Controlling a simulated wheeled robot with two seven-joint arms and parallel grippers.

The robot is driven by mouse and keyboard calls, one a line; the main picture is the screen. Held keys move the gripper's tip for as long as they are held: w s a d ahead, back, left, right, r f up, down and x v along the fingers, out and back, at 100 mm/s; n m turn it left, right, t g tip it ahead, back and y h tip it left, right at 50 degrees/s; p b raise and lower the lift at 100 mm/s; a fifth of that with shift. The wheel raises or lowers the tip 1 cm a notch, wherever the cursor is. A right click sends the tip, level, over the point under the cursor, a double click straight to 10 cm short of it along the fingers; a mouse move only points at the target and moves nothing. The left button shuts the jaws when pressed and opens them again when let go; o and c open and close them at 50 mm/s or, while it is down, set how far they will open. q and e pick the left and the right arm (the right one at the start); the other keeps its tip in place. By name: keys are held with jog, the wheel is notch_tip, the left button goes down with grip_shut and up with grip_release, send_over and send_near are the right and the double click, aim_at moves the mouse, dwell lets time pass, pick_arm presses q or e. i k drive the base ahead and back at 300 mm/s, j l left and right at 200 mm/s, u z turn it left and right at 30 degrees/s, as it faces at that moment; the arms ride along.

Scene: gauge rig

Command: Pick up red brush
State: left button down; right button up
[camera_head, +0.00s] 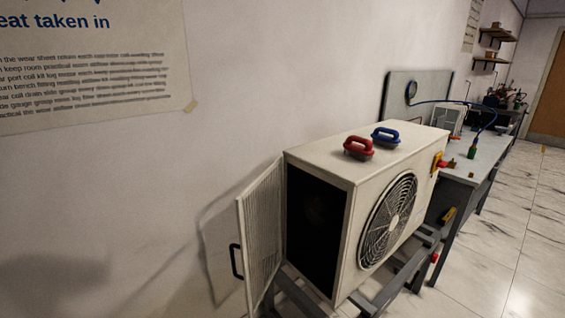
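The red brush (359,148) has an arched handle over a dark base. It rests upright on the flat top of a beige outdoor fan unit (327,153), near its front edge. A blue brush (385,138) of the same shape sits just behind it to the right, also on the unit's top. The two brushes are close together. Neither of my grippers shows in the head view, so nothing is seen holding or touching the red brush.
The unit's louvred side panel (262,235) stands open at the left, with a black handle (236,261). The unit sits on a grey metal stand (400,277). A workbench (482,155) with a blue hose (450,102) stands behind at right. Tiled floor (500,255) is open at right.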

aim_at(366, 151)
jog(key=i+j+z, duration=0.15)
jog(key=z, duration=0.3)
jog(key=j+z, duration=0.45)
jog(key=i+j+z, duration=0.1)
jog(key=j, duration=0.5)
jog(key=i+j+z, duration=0.1)
jog(key=j, duration=0.5)
jog(key=i+j, duration=0.1)
jog(key=j, duration=0.5)
jog(key=z, duration=0.05)
